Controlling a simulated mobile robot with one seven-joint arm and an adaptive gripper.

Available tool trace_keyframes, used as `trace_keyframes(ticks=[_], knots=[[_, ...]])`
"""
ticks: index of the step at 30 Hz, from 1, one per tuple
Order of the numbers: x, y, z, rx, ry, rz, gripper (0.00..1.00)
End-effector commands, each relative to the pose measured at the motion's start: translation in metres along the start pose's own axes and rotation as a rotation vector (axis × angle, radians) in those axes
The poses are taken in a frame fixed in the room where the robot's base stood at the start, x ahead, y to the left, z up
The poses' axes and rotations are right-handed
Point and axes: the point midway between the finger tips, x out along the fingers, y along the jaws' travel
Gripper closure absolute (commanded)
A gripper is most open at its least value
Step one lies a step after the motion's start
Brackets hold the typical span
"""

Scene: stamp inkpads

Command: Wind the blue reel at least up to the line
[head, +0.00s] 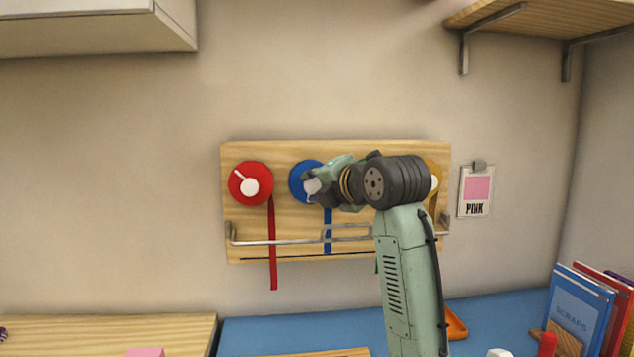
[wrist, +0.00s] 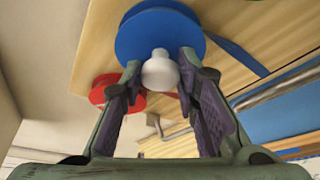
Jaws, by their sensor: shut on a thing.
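The blue reel (head: 301,176) is mounted on a wooden wall board (head: 345,149), partly hidden behind my gripper. Its blue ribbon (head: 328,221) hangs down past a metal rail, and its lower end shows close to the dark line (head: 300,258) low on the board. I cannot tell exactly how end and line meet. My gripper (head: 314,187) reaches in from the right and is shut on the reel's white knob (wrist: 160,72). In the wrist view the blue reel (wrist: 140,34) fills the top, with a finger on each side of the knob.
A red reel (head: 240,177) with a longer red ribbon (head: 273,255) is on the left. A yellow reel (head: 437,172) is mostly hidden behind my arm. The metal rail (head: 255,243) crosses the board's lower part. A pink card (head: 477,188) hangs to the right.

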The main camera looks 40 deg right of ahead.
Motion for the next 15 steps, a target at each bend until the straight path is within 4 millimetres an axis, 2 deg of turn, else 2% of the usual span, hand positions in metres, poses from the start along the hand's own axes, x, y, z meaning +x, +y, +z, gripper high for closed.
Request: trace_keyframes(ticks=[15], knots=[[0.0004, -0.0005, -0.0006, -0.099, 0.001, -0.044, 0.99]])
